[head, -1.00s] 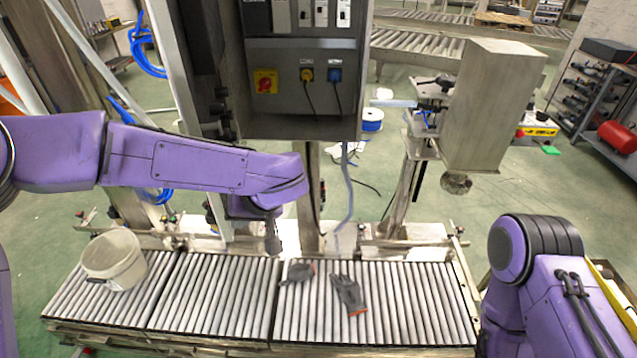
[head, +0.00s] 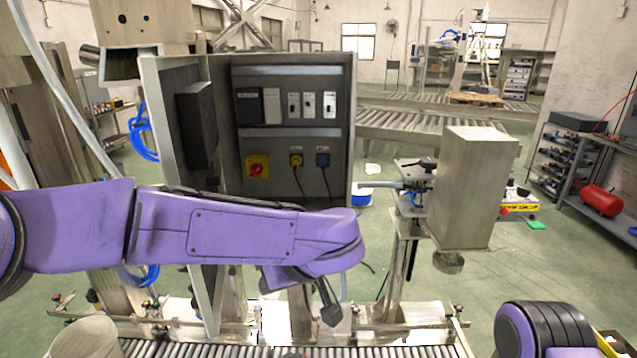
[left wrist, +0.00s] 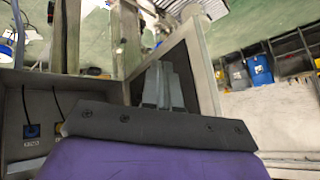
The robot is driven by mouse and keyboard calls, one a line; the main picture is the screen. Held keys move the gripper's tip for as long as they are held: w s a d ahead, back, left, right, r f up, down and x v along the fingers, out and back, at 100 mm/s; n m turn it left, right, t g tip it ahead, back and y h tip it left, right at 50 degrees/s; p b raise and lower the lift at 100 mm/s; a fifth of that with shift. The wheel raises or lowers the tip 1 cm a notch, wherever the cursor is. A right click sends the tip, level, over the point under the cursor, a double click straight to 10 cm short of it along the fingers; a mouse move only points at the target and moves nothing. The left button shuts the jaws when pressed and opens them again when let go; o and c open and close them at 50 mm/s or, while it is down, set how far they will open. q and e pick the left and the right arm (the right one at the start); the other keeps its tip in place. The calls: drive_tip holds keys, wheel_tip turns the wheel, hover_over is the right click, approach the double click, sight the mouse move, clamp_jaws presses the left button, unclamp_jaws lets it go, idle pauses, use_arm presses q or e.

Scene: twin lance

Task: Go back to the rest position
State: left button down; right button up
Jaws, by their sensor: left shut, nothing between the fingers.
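My left arm stretches in from the left in the head view, across the front of the open grey control cabinet (head: 290,108). Its left gripper (head: 330,313) hangs at the end of the arm, below the cabinet, small and dark in this view. In the left wrist view the two grey fingers of the left gripper (left wrist: 164,84) are together, shut and empty. They overlap a cabinet panel in that view; I cannot tell the gap between them. My right arm shows only as a purple and black joint at the lower right. Its gripper is out of view.
A roller conveyor (head: 285,351) runs along the bottom, with a white bucket (head: 88,338) at its left. A metal box on a post (head: 472,190) stands right of the cabinet. A shelf rack (head: 572,160) is at far right. Green floor lies between.

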use_arm(q)
drive_tip(key=w+a+f+n+t+b, duration=0.1)
drive_tip(key=w+a+f+n+t, duration=0.15)
drive_tip(key=f, duration=0.25)
drive_tip(key=w+a+f+n+t+b, duration=0.1)
drive_tip(key=w+a+f+n+t, duration=0.15)
drive_tip(key=f, duration=0.35)
drive_tip(key=s+a+f+m+t+h+b, duration=0.1)
drive_tip(key=s+a+f, duration=0.1)
drive_tip(key=f, duration=0.5)
drive_tip(key=s+a+f+m+h+b, duration=0.1)
drive_tip(key=s+a+f, duration=0.1)
drive_tip(key=f, duration=0.5)
drive_tip(key=s+a+f+m+g+b, duration=0.1)
drive_tip(key=s+a+f+g, duration=0.1)
drive_tip(key=s+f, duration=0.5)
drive_tip(key=s+a+f+m+g+b, duration=0.1)
drive_tip(key=s+a+f+g+b, duration=0.1)
drive_tip(key=s+a+f, duration=0.3)
drive_tip(key=s+a+f+m+g+h+b, duration=0.1)
drive_tip(key=s+a+f+g+b, duration=0.1)
drive_tip(key=s+f, duration=0.9)
drive_tip(key=s+a, duration=0.1)
drive_tip(key=s, duration=0.5)
drive_tip(key=shift+s+a+g, duration=0.15)
drive_tip(key=shift+s+g, duration=0.15)
drive_tip(key=shift+g, duration=0.1)
drive_tip(key=shift+w+f, duration=0.1)
